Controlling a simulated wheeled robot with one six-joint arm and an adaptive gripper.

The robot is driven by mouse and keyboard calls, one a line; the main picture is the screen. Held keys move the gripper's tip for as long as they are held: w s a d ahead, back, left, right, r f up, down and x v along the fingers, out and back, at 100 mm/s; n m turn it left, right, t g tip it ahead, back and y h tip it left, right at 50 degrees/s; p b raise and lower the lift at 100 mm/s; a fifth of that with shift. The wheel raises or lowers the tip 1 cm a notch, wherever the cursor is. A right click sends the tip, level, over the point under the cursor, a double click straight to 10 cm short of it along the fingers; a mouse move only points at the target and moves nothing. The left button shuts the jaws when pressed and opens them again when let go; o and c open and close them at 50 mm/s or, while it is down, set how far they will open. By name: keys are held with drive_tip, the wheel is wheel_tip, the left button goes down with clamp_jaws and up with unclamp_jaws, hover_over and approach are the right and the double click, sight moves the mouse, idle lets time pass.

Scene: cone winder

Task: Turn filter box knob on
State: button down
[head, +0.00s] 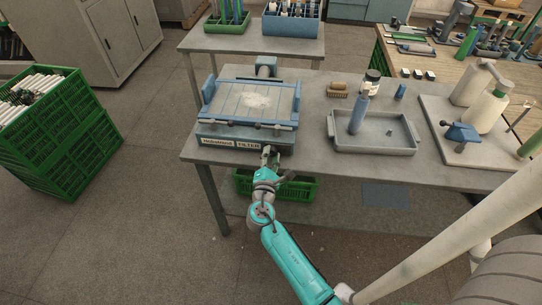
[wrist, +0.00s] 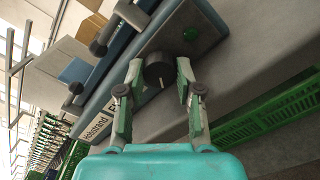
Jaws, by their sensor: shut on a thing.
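My gripper (head: 269,154) is at the right part of the box front and hides the knob in the head view. In the wrist view my gripper (wrist: 160,73) has its two fingers on either side of the knob, shut on it.
A grey tray (head: 374,145) with a blue cylinder (head: 358,115) stands right of the box. A green crate (head: 300,190) is below the tabletop near my gripper. Stacked green crates (head: 60,150) stand on the floor at left. The floor before the table is clear.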

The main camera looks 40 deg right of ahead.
drive_tip(key=c, duration=0.8)
unclamp_jaws()
drive_tip(key=shift+o, duration=0.2)
drive_tip(key=shift+f, duration=0.1)
